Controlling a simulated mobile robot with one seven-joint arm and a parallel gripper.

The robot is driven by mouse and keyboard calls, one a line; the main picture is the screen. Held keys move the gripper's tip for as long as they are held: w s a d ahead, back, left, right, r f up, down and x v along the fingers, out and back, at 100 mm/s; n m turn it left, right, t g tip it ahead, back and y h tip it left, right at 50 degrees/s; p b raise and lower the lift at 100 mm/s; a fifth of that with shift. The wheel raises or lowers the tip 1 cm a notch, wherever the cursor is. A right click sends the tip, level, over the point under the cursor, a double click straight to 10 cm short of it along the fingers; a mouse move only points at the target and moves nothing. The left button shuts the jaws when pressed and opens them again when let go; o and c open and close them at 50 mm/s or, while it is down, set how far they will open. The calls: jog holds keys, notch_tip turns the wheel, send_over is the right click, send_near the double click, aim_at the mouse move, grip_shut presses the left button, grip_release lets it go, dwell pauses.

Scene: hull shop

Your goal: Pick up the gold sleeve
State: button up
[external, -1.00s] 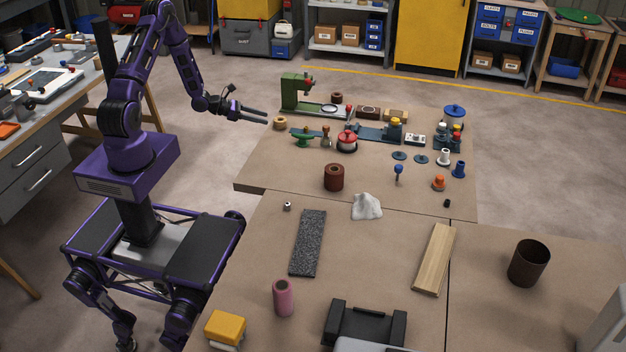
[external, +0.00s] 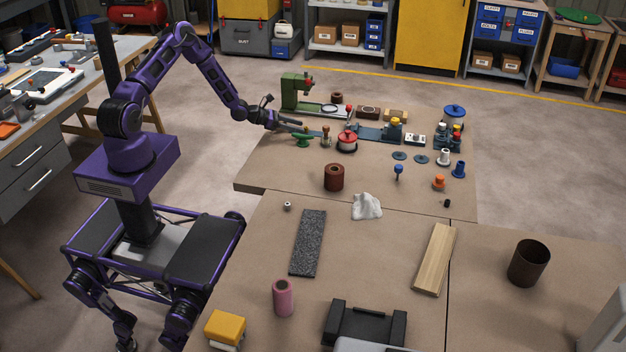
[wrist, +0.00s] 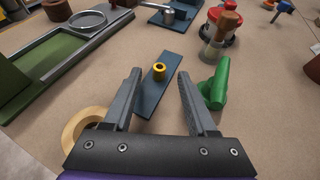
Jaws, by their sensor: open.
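The gold sleeve (wrist: 159,69) is a small gold ring with a dark hole. It stands upright on a narrow dark blue plate (wrist: 149,96), in the middle of the wrist view. My gripper (wrist: 160,75) is open and empty, with one finger on each side of the sleeve in the picture. I cannot tell whether the fingertips have reached the sleeve's height. In the external view my gripper (external: 298,126) is low over the left end of the far table, and I cannot make out the sleeve there.
A green tool (wrist: 217,85) lies close to the right finger. A tan ring (wrist: 86,130) lies by the left finger's base. A green machine with a grey bed (wrist: 62,50) stands to the left. A red-topped pot (external: 347,141) stands to the right.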

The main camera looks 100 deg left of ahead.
aim_at(306, 130)
jog(key=shift+x, duration=1.35)
grip_shut()
